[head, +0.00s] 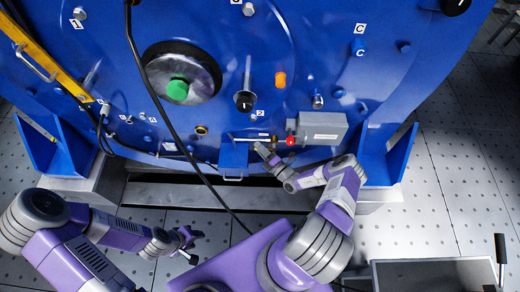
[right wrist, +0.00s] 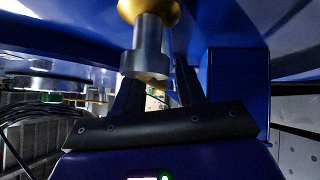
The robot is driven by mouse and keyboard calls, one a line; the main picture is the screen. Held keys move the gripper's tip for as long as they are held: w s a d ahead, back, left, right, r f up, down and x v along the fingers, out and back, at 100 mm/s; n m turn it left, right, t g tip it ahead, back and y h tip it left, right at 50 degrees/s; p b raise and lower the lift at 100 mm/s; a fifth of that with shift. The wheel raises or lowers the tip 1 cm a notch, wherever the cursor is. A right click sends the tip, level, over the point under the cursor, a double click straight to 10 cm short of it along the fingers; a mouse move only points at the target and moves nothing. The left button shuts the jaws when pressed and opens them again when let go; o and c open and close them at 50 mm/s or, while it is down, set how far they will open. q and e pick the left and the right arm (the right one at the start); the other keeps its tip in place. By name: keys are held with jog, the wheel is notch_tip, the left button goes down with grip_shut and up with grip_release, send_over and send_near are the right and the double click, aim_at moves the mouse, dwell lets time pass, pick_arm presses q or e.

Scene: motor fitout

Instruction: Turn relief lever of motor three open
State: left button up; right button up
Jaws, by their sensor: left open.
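A large blue motor housing (head: 325,62) fills the top of the head view. Low on its front, a thin metal rod (head: 247,139) runs sideways near a red knob (head: 291,141); I cannot tell whether this is the relief lever of motor three. My right gripper (head: 262,149) is just below the rod. In the right wrist view its two dark fingers (right wrist: 158,88) stand apart with a gap between them. A grey metal cylinder under a brass part (right wrist: 148,12) partly covers the left finger. My left gripper (head: 187,244) is open and empty, low and away from the housing.
A grey box (head: 322,129) sits right of the red knob. A green-centred round port (head: 178,89), a black knob (head: 244,101) and an orange plug (head: 280,79) are above. A black cable (head: 157,105) hangs across the front. A grey bin (head: 430,262) stands at lower right.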

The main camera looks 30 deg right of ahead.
grip_shut()
jog(key=shift+d, duration=0.1)
dwell(0.4)
